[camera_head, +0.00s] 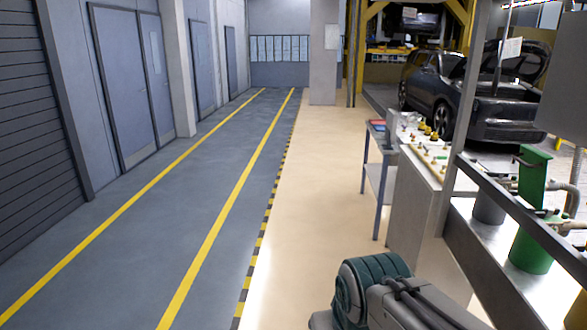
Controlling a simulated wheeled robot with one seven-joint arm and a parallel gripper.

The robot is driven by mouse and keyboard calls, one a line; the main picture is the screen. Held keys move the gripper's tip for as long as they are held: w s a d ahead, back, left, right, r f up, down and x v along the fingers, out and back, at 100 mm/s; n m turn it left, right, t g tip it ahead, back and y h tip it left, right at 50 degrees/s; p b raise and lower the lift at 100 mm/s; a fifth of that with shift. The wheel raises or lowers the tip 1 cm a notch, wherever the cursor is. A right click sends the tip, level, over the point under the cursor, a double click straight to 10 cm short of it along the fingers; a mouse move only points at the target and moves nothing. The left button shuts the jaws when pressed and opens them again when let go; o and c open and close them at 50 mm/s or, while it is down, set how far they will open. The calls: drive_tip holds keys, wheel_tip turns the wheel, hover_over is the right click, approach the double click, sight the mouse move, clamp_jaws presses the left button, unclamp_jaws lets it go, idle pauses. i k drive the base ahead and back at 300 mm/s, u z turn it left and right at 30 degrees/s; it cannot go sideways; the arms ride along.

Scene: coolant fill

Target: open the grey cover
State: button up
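I cannot pick out a grey cover with certainty in the head view. A grey cylindrical container (489,208) stands on the metal bench at the right, partly hidden behind the bench's dark rail. A green container (531,250) stands in front of it, with a green upright part (533,178) and pipes around it. A flat grey panel (566,88) shows at the upper right edge; I cannot tell what it belongs to. Part of my own arm, teal and grey, shows at the bottom. My gripper is not in view.
A dark rail (520,187) runs along the bench's front. A light cabinet (415,208) with small fittings and a blue-grey side table (381,160) stand beyond it. A dark car (480,95) is at the back right. The beige floor (310,190) and marked grey walkway (185,200) are clear.

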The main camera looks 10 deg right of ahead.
sight(504, 168)
drive_tip(key=z, duration=0.05)
drive_tip(key=i, duration=1.55)
drive_tip(key=z, duration=0.75)
drive_tip(key=i, duration=1.1)
drive_tip(key=z, duration=1.05)
